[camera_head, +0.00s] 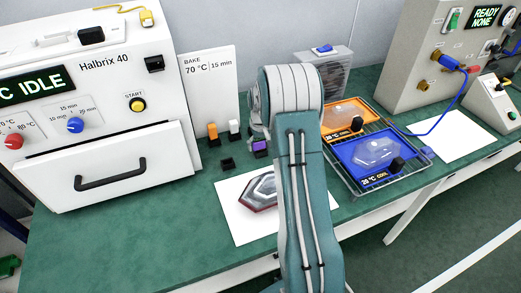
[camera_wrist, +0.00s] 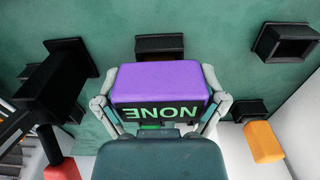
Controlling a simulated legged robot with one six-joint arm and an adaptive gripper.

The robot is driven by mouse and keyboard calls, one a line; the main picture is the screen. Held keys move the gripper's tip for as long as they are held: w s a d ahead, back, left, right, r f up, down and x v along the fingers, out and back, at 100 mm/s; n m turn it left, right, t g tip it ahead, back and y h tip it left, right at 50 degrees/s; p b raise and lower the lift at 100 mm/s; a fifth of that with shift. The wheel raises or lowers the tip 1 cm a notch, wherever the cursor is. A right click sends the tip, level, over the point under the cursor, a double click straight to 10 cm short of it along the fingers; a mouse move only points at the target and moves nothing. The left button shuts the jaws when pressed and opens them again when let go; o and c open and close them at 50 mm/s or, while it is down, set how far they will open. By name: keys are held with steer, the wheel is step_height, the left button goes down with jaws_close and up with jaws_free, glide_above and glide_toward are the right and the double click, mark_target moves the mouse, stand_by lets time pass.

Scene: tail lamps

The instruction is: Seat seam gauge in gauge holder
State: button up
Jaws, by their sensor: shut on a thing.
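A purple block with a dark face reading "NONE", which I take for the seam gauge (camera_wrist: 160,82), is between the two fingers of my gripper (camera_wrist: 162,98) in the wrist view. In the head view the purple gauge (camera_head: 260,147) shows just left of my arm, which hides most of my gripper. Small black square holders stand on the green bench. One black holder (camera_wrist: 159,45) lies just beyond the gauge in the wrist view, and an open one (camera_wrist: 286,45) is at upper right. Which is the gauge holder, I cannot tell. Contact between gauge and holder is hidden.
An orange-topped block (camera_head: 212,130) and a white one (camera_head: 234,127) stand by the bake sign (camera_head: 208,85). A lamp (camera_head: 261,191) lies on white paper. Orange (camera_head: 345,117) and blue trays (camera_head: 375,160) sit in a wire rack at right. The oven (camera_head: 95,100) is at left.

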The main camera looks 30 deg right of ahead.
steer(key=shift+f, duration=0.25)
steer(key=o, duration=0.9)
steer(key=shift+o, duration=0.2)
step_height(320, 180, up, 12)
steer(key=shift+f, duration=0.1)
